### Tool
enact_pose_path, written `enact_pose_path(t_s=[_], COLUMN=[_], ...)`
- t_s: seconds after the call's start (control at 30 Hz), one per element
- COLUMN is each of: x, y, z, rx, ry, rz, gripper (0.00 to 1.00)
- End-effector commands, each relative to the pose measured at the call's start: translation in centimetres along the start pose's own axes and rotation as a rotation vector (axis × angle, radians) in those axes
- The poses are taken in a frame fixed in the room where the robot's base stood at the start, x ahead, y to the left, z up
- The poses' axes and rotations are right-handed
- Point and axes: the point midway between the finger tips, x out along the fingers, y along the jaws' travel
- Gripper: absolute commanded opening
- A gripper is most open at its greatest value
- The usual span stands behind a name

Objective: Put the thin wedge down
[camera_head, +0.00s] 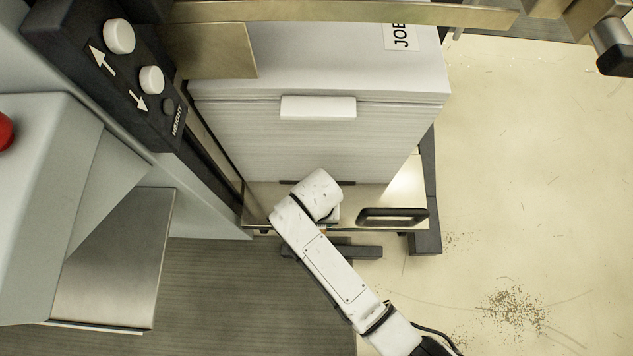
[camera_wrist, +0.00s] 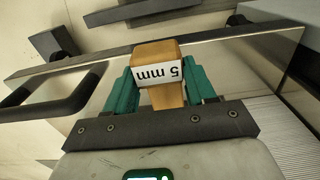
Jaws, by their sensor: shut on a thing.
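A tan wooden wedge (camera_wrist: 163,92) with a white "5 mm" label, upside down in the picture, is in the wrist view. My gripper (camera_wrist: 163,76) has its teal fingers shut on both sides of it. The wedge shows in front of the bright metal edge of the base plate (camera_wrist: 225,45); I cannot tell whether it touches the plate. In the head view my arm's white wrist covers most of the gripper and wedge, at the front edge of the plate (camera_head: 405,190) below the paper stack (camera_head: 300,145).
A black handle (camera_head: 392,216) is on the plate's front, right of my wrist. A white block (camera_head: 318,107) is on the stack's front face. A HEIGHT panel (camera_head: 115,70) with white buttons stands at left. Grit (camera_head: 515,308) lies on the otherwise open floor at right.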

Motion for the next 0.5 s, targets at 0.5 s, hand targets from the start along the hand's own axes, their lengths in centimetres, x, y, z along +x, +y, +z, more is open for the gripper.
enact_pose_path(t_s=[0.5], x=[3.7], y=[-0.2], z=[-0.6], rx=[-0.001], ry=[0.001], rz=[-0.001], gripper=[0.23])
